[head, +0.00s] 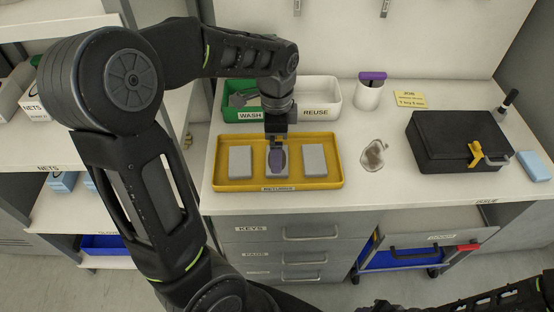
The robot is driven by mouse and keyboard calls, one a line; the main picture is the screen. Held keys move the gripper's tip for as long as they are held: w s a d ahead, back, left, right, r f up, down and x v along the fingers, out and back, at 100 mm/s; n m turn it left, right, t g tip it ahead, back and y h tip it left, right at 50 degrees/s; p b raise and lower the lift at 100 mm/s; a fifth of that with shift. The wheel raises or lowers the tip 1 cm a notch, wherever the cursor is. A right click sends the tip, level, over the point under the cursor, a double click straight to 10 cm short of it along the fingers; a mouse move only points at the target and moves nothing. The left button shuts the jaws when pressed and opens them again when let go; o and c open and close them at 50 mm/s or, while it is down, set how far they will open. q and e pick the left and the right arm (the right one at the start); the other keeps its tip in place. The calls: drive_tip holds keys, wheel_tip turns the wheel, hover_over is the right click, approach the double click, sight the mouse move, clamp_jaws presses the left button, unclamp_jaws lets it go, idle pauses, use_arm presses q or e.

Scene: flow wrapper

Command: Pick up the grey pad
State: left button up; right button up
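A yellow tray (331,183) on the worktop holds three grey blocks that look like pads: a left one (240,161), a right one (314,160) and a middle one (277,173). A dark purple-grey oval shape (278,159) shows over the middle pad. I cannot tell whether it lies on that pad or is held. My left gripper (277,147) points down over the middle of the tray, right at this oval shape. Its fingertips are too small and dark to tell whether they are open or shut. My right gripper is out of view.
Behind the tray stand a green WASH bin (232,114) and a white REUSE bin (325,98). To the right are a white cup (369,97) with a purple-topped item, a clear crumpled item (373,156), a black case (452,144) and a blue block (534,166).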

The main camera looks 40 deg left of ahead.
use_arm(q)
wheel_tip(320, 180, down, 4)
drive_tip(key=shift+d+f, duration=0.1)
drive_tip(key=shift+f, duration=0.1)
idle(0.5)
drive_tip(key=c, duration=1.1)
